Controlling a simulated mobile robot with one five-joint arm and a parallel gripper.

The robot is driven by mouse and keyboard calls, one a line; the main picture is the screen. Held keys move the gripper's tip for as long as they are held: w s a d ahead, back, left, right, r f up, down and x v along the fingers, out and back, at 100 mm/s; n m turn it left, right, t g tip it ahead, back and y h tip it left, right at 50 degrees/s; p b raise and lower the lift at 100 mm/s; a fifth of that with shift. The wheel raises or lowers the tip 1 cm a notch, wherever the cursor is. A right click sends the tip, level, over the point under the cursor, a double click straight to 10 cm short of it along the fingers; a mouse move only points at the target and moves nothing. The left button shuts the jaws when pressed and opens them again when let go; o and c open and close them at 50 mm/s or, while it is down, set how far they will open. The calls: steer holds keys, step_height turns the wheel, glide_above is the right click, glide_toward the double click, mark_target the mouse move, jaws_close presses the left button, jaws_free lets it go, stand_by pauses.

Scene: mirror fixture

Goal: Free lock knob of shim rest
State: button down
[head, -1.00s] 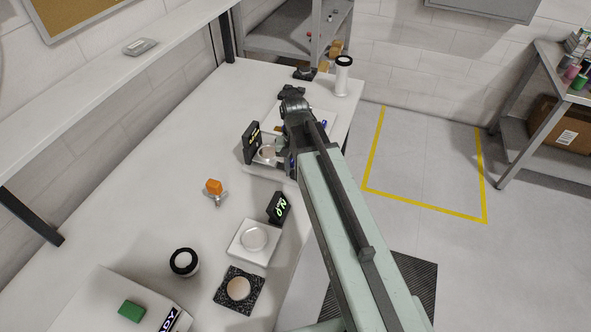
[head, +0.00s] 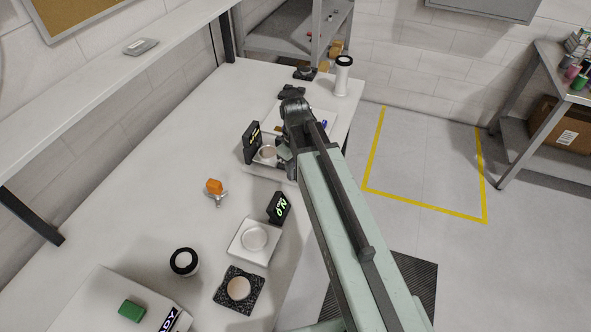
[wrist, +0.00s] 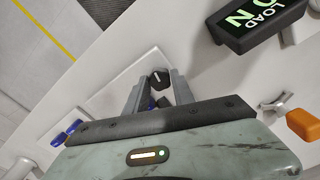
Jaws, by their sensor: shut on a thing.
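In the wrist view a small dark round knob (wrist: 159,77) with a white line on its top sits between the tips of my gripper (wrist: 159,82). The two grey fingers are shut on its sides. The knob stands by a pale plate (wrist: 122,84). Something dark and blue shows lower down between the fingers, partly hidden. In the head view my wrist and arm cover the knob and most of the gripper. A black upright block (head: 252,142) and a pale round disc (head: 267,153) stand just left of my wrist.
A black display with green characters (head: 278,207) stands behind a white dish base (head: 246,251). An orange-topped part (head: 214,187) lies left of it. Blue pieces (wrist: 73,127) lie near the gripper. A white cylinder with a black rim (head: 342,76) stands at the far table end.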

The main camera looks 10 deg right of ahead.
steer(key=shift+s+n, duration=0.15)
steer(key=shift+n, duration=0.85)
steer(key=c, duration=1.3)
jaws_free()
steer(key=shift+c, duration=0.2)
step_height(320, 180, up, 8)
steer(key=p, duration=0.8)
steer(key=shift+f, duration=0.1)
steer(key=shift+f, duration=0.1)
